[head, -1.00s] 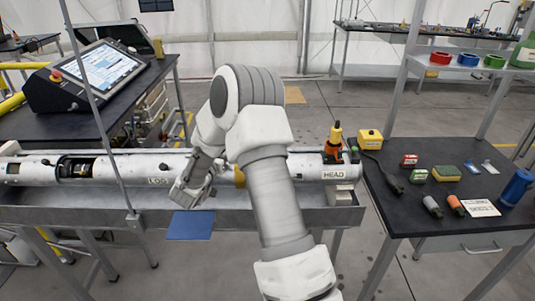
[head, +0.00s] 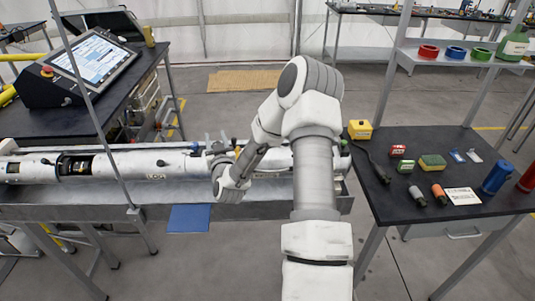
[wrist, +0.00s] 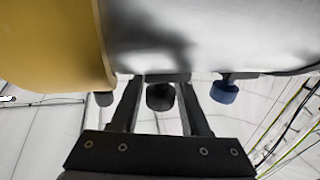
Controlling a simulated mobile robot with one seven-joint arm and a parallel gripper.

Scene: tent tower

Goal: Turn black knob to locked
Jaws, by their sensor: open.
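The black knob (wrist: 160,97) hangs from the edge of a silver tube in the wrist view, between the two fingers of my gripper (wrist: 160,105). The fingers are open on either side of it, with a gap visible on each side. I cannot tell its turned position or read any lock mark.
A gold band (wrist: 55,45) circles the tube in the wrist view. A metal trough (head: 80,207) runs under the tube. A black table (head: 405,225) with small parts stands at right. A control console (head: 88,65) stands on the left bench. A thin upright pole (head: 95,100) rises before the tube.

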